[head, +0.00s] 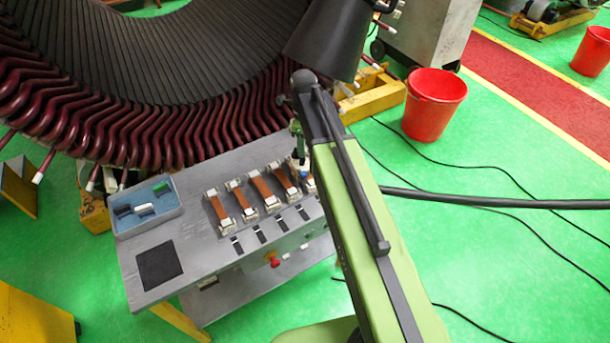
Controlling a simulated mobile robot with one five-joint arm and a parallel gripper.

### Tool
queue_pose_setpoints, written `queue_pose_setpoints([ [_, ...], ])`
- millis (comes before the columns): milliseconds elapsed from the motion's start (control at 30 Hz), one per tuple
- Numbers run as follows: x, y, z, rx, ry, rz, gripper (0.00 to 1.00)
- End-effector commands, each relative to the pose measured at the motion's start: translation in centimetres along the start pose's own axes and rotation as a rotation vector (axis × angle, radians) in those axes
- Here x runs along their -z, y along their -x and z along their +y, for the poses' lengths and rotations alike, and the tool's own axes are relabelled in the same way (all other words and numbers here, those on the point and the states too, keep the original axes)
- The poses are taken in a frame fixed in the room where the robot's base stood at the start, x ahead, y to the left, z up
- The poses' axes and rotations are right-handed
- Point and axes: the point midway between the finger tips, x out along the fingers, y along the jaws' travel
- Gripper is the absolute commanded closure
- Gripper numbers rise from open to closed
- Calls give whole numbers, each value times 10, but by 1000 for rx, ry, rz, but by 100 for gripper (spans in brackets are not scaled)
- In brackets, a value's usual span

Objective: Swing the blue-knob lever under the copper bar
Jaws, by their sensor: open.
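Several copper bars lie side by side on the grey bench, each held between pale metal mounts at its two ends. The leftmost copper bar (217,208) and the one near the right (283,181) show clearly. A small blue knob (305,174) shows at the right end of the row, right by the arm. Its lever is too small and too covered to make out. My gripper (301,160) is open, above the right end of the row, close to the blue knob. My arm hides part of it, and I cannot tell whether it touches the knob.
The grey bench (205,258) carries a blue tray (150,222) with small blocks, a black pad (159,265) and a red button (272,260). The big stator (130,70) with dark red coil ends rises behind. A red bucket (433,103) and black cables lie right.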

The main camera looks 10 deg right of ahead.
Motion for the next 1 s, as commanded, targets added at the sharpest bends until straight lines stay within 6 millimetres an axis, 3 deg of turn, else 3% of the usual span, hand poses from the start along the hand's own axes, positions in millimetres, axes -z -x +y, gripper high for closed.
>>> queue_pose_setpoints([
  [33,0,-22,0,0,0,0,57],
  [533,1,-124,0,0,0,0,57],
  [700,1,-139,0,0,0,0,57],
  [967,1,-137,-1,0,-1,0,57],
  [1000,1,-137,-1,0,-1,0,61],
])
